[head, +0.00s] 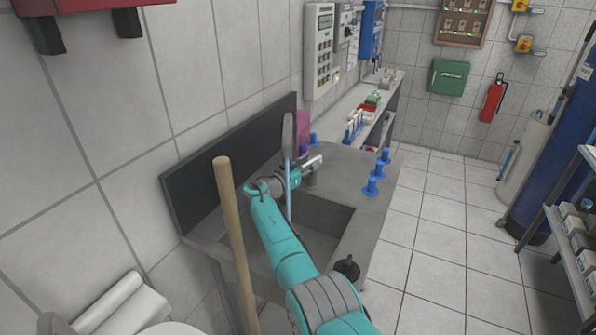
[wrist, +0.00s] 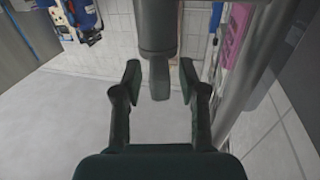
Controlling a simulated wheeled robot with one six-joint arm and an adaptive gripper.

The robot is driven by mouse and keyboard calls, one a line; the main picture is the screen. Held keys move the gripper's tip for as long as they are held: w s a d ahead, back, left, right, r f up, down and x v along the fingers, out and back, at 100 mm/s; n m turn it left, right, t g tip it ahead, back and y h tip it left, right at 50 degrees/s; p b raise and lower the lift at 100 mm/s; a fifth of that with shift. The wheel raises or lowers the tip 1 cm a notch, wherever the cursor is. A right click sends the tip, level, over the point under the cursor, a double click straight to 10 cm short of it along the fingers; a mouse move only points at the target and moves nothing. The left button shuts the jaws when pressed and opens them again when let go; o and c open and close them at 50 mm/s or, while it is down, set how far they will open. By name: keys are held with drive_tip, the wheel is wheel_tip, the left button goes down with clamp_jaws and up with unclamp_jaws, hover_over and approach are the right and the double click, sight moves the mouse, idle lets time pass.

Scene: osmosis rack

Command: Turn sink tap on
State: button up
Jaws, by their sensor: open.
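The sink (head: 318,212) is a grey basin in a grey counter along the left wall. A tall grey upright piece, apparently the tap's neck (head: 288,135), rises behind my arm. A thin pale-blue strip (head: 288,195) runs down below it to the basin; it looks like water, but I cannot be sure. My gripper (head: 312,164) is at the tap, over the far side of the basin. In the wrist view my gripper (wrist: 159,78) is open, its fingers on either side of a grey tap handle (wrist: 159,86) below a cylinder (wrist: 157,28). Gaps seem to show on both sides.
Blue pegs (head: 372,186) stand on the counter right of the basin. A black knob-like object (head: 346,267) is at its near edge. A wooden pole (head: 237,255) stands in the left foreground. A pink sheet (head: 303,125) is behind the tap. Floor (head: 445,210) at right is clear.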

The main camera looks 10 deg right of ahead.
drive_tip(key=shift+v, duration=2.7)
